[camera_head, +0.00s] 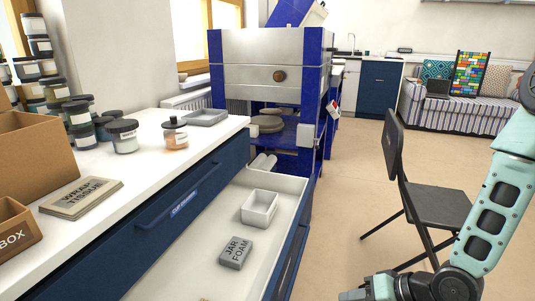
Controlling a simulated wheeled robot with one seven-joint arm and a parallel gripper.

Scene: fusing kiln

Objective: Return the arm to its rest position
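My arm (492,215) reaches in from the right edge, in teal and black, and bends at a dark joint near the bottom. Its end runs left along the bottom edge. What may be part of my gripper (354,295) shows there as a grey piece cut off by the frame. Its fingertips are hidden, so I cannot tell whether it is open or shut, or whether it holds anything. This end is right of the open drawer (190,270), apart from the things in it.
The open drawer holds a grey "JAR FOAM" block (236,253) and a white box (259,207). A blue-framed kiln (270,75) stands behind. A black chair (435,205) is close to my arm.

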